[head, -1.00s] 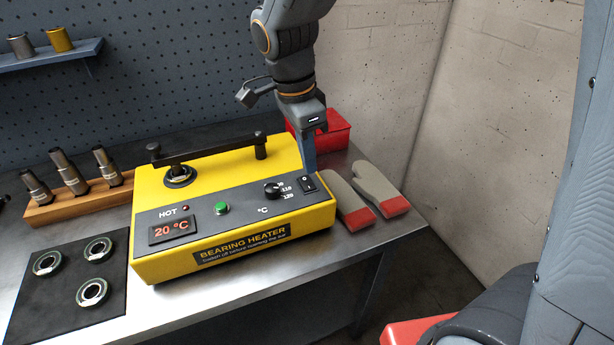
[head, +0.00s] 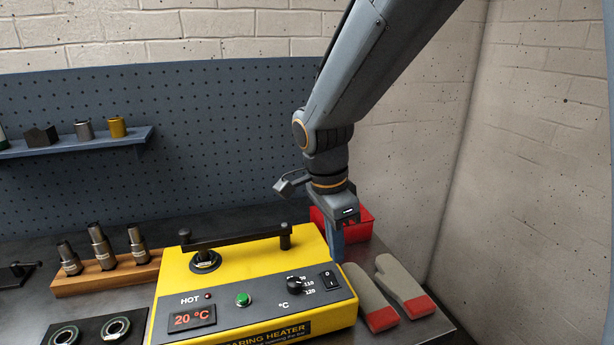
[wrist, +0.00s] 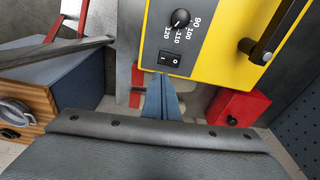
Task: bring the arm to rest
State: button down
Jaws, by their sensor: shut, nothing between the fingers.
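My gripper (head: 338,258) hangs pointing down at the right rear of the yellow bearing heater (head: 172,285), close behind the rocker switch (head: 328,280). Its fingers are shut with nothing between them. In the wrist view the closed blue-grey fingers (wrist: 163,98) show just below the switch (wrist: 170,58) in the picture; I cannot tell whether they touch the heater. My arm comes down from the upper right. The heater display (head: 192,318) reads 20 °C.
Grey gloves with red cuffs (head: 383,319) lie right of the heater. A wooden block with several metal sleeves (head: 98,246) is at left. A black bar (head: 237,239) lies across the heater top. A wall is close on the right.

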jog(key=s+d+f+n+b, duration=0.1)
jog(key=s+d+f+n, duration=0.2)
jog(key=d+n, duration=0.3)
jog(key=s+d+f+n+t+y, duration=0.1)
jog(key=s+d+f+n, duration=0.3)
jog(key=d+n, duration=0.2)
jog(key=shift+s+d+f+n+y+b, duration=0.15)
jog(key=shift+f+n+y+b, duration=0.2)
jog(key=shift+n, duration=0.65)
